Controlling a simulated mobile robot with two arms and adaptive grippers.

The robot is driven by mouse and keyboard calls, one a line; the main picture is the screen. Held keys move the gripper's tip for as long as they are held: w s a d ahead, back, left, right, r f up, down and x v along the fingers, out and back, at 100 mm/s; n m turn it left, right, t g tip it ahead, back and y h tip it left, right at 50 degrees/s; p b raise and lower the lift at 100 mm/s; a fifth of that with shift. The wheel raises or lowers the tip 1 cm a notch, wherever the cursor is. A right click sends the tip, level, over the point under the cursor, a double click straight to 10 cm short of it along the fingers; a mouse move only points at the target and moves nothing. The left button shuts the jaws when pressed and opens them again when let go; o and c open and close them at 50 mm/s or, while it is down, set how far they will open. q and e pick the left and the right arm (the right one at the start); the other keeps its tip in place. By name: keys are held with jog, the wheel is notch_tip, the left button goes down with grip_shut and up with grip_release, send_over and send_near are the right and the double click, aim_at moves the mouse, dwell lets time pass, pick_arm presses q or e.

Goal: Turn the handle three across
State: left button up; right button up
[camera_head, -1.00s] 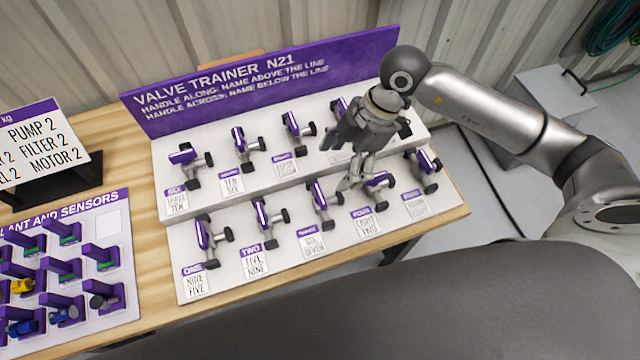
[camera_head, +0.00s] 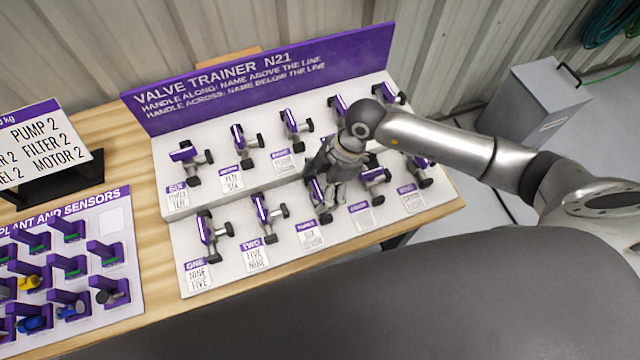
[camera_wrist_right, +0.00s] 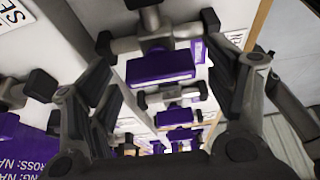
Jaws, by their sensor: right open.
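Valve three, with its purple handle (camera_head: 315,187), is in the front row of the white trainer, third from the left. Its label (camera_head: 310,237) stands in front of it. The handle points the same way as those of valves one and two. My right gripper (camera_head: 328,196) is at valve three and partly covers it. In the right wrist view, my right gripper (camera_wrist_right: 158,40) is open, with a purple handle (camera_wrist_right: 160,67) between its fingers. Whether the fingers touch it, I cannot tell. My left gripper is out of view.
Valve two (camera_head: 262,208) is left of the gripper and valve four (camera_head: 374,176) close on its right. A back row of valves (camera_head: 290,118) stands on the raised step. The purple sign board (camera_head: 260,75) rises behind. A sensor board (camera_head: 112,305) lies at left.

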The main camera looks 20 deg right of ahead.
jog(key=c, duration=1)
